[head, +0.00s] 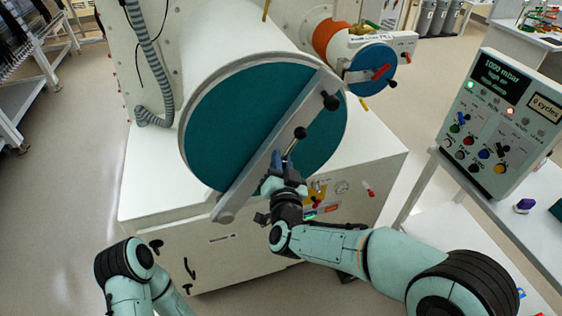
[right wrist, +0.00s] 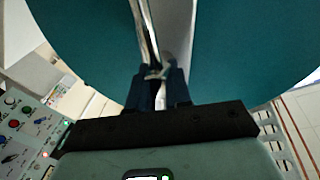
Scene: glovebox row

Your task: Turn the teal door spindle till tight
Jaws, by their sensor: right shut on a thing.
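The round teal door (head: 225,125) closes the end of the large white cylinder. A grey metal bar (head: 245,190) runs diagonally across it, from upper right to lower left. Near the bar's middle is the door spindle with a bar handle ending in a black knob (head: 300,132). My right gripper (head: 284,165) is at the spindle, its fingers shut on its handle. In the right wrist view the dark fingers (right wrist: 157,88) close around a metal part in front of the teal door.
A control panel (head: 500,120) with lit lamps stands on the right table. A ribbed hose (head: 152,65) hangs at left. Floor is free at left.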

